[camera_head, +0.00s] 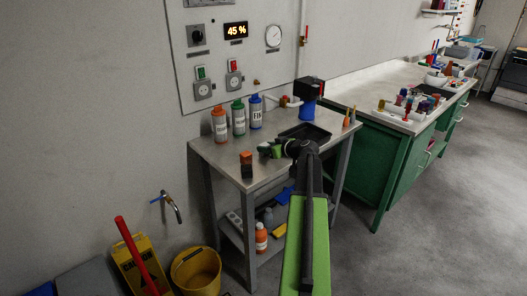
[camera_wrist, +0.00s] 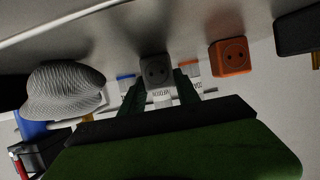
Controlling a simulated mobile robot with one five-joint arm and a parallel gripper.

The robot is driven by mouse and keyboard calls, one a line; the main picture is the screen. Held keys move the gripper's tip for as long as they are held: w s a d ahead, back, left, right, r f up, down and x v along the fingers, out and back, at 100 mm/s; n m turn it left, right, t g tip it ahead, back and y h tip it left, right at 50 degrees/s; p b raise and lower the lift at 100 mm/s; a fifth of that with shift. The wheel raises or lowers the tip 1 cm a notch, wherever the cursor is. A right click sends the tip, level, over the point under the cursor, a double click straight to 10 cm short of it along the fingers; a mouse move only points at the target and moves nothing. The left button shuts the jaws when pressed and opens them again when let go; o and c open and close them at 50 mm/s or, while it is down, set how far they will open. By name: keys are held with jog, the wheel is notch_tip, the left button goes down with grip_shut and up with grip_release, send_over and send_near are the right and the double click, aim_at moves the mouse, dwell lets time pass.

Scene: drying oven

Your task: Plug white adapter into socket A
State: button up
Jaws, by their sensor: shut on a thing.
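In the head view my gripper (camera_head: 269,150) is over the front part of the metal table; I cannot make out the adapter there. An orange adapter (camera_wrist: 230,56) is to the right in the wrist view, apart from the fingers; an orange block (camera_head: 246,157) shows at the table's left front in the head view. Two wall sockets, left (camera_head: 203,90) and right (camera_head: 234,81), are above the table. Their letters are unreadable.
An orange bottle (camera_head: 220,125), a green bottle (camera_head: 238,117) and a blue bottle (camera_head: 256,111) stand at the back of the table (camera_head: 209,152), below the sockets. A black tray (camera_head: 318,131) is to the right. A yellow bucket (camera_head: 195,270) stands on the floor at left.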

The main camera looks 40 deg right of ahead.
grip_shut()
jog(key=shift+r, duration=0.1)
jog(key=r+p, duration=0.5)
jog(key=shift+s+d+r, duration=0.1)
jog(key=shift+s+d, duration=0.1)
jog(key=shift+s, duration=0.2)
jog(key=s+d+r+p, duration=0.4)
jog(key=s+r+p, duration=0.1)
jog(key=s, duration=0.5)
jog(key=shift+d+r+p, duration=0.15)
jog(key=shift+r+p, duration=0.15)
jog(key=shift+p, duration=0.2)
jog(key=shift+s, duration=0.1)
